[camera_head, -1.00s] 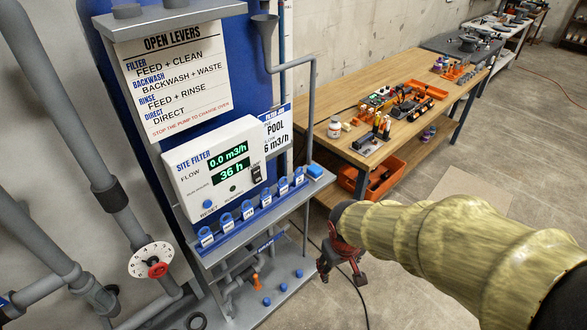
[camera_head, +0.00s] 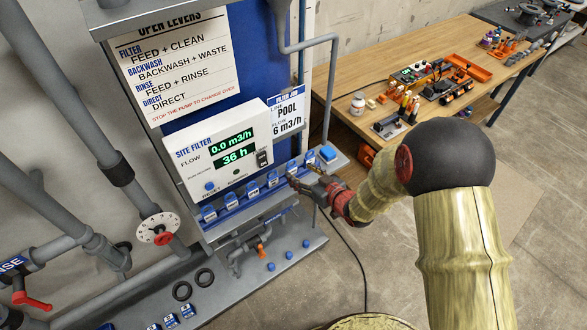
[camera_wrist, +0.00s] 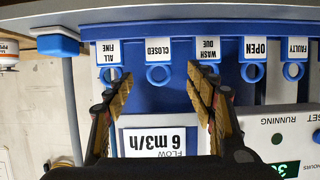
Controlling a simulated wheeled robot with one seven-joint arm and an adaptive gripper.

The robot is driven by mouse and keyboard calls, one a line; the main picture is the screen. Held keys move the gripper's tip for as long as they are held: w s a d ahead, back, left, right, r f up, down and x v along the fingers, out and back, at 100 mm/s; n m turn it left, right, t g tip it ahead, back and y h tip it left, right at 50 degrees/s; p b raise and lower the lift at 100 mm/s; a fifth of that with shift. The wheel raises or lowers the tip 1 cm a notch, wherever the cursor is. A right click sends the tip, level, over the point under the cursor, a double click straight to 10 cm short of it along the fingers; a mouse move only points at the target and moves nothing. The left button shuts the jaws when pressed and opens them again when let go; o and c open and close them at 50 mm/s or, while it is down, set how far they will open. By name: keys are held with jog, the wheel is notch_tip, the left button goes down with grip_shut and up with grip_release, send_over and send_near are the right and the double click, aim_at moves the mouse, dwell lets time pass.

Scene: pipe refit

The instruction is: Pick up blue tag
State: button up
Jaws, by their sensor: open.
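A row of blue tags with white labels hangs along the rail below the site filter panel; one is this blue tag (camera_head: 252,188). In the wrist view the labels appear upside down: ALL FINE (camera_wrist: 109,55), CLOSED (camera_wrist: 158,52), WASH DUE (camera_wrist: 207,48), OPEN (camera_wrist: 254,50) and FAULTY (camera_wrist: 295,50). My gripper (camera_head: 305,186) is at the right end of the row. In the wrist view my gripper (camera_wrist: 160,80) is open and empty, its fingers on either side of the CLOSED tag's line. The right fingertip overlaps the WASH DUE tag. Contact cannot be told.
The site filter panel (camera_head: 217,150) stands just above the tags. A blue block (camera_head: 328,153) sits at the rail's right end. Pipes and a dial (camera_head: 159,229) stand left. A wooden workbench (camera_head: 430,60) with tools is behind. Open floor lies right.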

aim_at(292, 167)
jog(key=b+x, duration=0.1)
jog(key=x, duration=0.5)
jog(key=shift+f+b, duration=0.35)
jog(key=shift+f, duration=0.05)
jog(key=shift+w+a+f, duration=0.1)
jog(key=shift+w+a, duration=0.15)
jog(key=shift+w, duration=0.3)
jog(key=shift+c, duration=0.2)
jog(key=c, duration=1.1)
